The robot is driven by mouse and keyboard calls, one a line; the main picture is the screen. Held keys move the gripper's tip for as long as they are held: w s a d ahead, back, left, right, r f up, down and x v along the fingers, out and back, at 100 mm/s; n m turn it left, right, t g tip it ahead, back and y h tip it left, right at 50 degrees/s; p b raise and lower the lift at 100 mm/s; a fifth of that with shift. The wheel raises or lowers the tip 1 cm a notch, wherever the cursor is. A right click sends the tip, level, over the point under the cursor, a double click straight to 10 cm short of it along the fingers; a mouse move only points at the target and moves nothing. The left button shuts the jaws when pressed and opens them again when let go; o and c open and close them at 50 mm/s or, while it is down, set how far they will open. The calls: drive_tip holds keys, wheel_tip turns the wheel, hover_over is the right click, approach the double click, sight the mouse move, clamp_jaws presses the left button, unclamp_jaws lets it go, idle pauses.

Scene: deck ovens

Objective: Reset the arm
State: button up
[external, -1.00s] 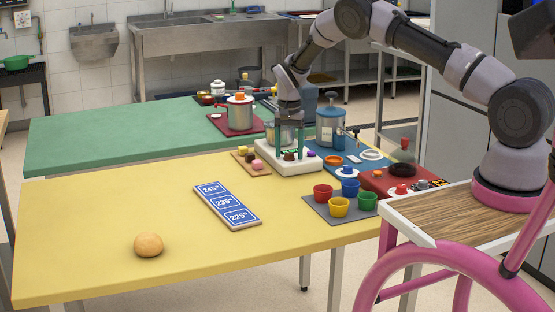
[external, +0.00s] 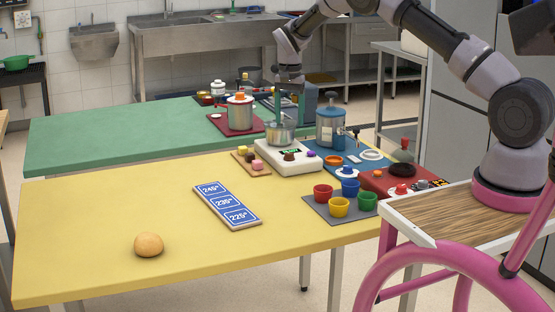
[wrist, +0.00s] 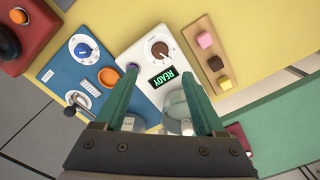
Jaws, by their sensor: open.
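My gripper (external: 287,112) is open, with its green fingers pointing down above the white device (external: 288,160). In the wrist view, my gripper (wrist: 162,98) shows two spread green fingers with nothing clasped between them. The white device there (wrist: 147,66) has a brown knob (wrist: 160,50) and a lit display reading READY. A metal and glass vessel (external: 280,134) stands at the back of the white device, below the fingers. In the wrist view the vessel (wrist: 178,112) is partly hidden by the right finger and the gripper body.
A blue dispenser (external: 330,128) with a tap stands close on the right. Colored cups (external: 340,207), a red panel (external: 378,181) and a small wooden board (external: 262,170) surround the device.

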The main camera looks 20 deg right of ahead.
drive_tip(key=s+d+r+t+y, duration=0.1)
drive_tip(key=s+d+r, duration=0.35)
drive_tip(key=r, duration=0.55)
drive_tip(key=s+d+r+n+t+y, duration=0.1)
drive_tip(key=s+d+r, duration=0.4)
drive_tip(key=r, duration=0.5)
drive_tip(key=s+d+r+t, duration=0.1)
drive_tip(key=s+d+r, duration=0.2)
drive_tip(key=s+r, duration=0.5)
drive_tip(key=s+d+r+n+t, duration=0.1)
drive_tip(key=s+d+r+t, duration=0.1)
drive_tip(key=s, duration=1.1)
drive_tip(key=s+d+r+n+t, duration=0.1)
drive_tip(key=s+d+r+t, duration=0.1)
drive_tip(key=s, duration=1.1)
drive_tip(key=shift+s+d+r+n, duration=0.3)
drive_tip(key=shift+s+d+n, duration=0.1)
drive_tip(key=shift+d, duration=0.15)
drive_tip(key=shift+w, duration=0.15)
